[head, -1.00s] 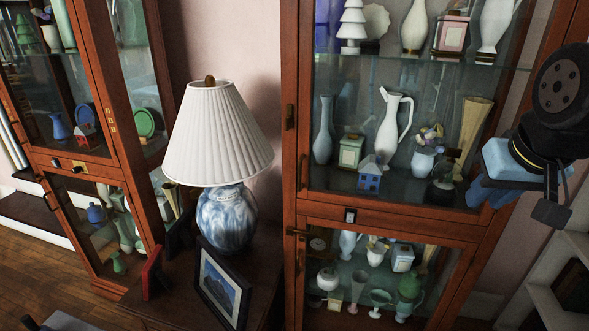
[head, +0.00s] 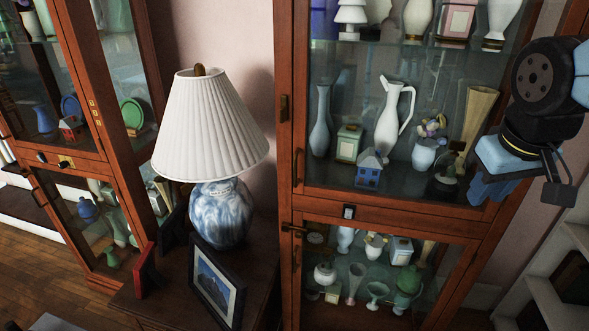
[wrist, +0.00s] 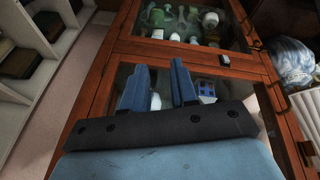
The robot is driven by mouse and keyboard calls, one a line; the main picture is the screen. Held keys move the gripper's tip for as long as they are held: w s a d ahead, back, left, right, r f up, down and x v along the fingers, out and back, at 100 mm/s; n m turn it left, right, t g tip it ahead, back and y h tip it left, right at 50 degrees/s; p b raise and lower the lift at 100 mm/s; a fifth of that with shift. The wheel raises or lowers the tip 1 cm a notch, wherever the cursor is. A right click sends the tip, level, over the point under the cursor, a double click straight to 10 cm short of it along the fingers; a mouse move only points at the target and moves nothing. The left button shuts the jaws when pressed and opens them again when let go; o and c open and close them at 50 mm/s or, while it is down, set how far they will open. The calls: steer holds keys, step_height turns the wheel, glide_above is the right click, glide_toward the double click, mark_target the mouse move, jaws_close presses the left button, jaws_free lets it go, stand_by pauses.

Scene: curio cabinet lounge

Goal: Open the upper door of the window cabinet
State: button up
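Two wooden glass-fronted cabinets are in the head view, and I cannot tell by name which is the window cabinet. The right cabinet has a shut upper door (head: 298,135) with a dark upright handle (head: 299,168) on its left side. Its lower door (head: 375,228) is also shut. The left cabinet (head: 92,105) has similar upper and lower doors. My gripper (head: 482,190) is in front of the right cabinet's right side, well away from that handle. In the wrist view, my gripper's (wrist: 159,85) two blue fingers are apart with nothing held between them.
A side table (head: 180,290) between the cabinets holds a white-shaded lamp (head: 212,130), a picture frame (head: 216,283) and a red object (head: 145,270). White shelving (head: 550,300) stands at the right. Vases and figurines fill the cabinets behind glass.

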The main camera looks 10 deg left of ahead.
steer(key=w+a+f+n+g+h, duration=0.2)
steer(key=w+a+f+n+h, duration=0.3)
steer(key=n, duration=0.4)
steer(key=n+t, duration=1.5)
steer(key=n, duration=0.6)
glide_toward(294, 170)
steer(key=shift+y, duration=0.4)
steer(key=x, duration=1)
steer(key=shift+w+d+f, duration=0.1)
steer(key=shift+w+d, duration=0.15)
steer(key=shift+d, duration=0.05)
jaws_close()
steer(key=shift+a, duration=0.1)
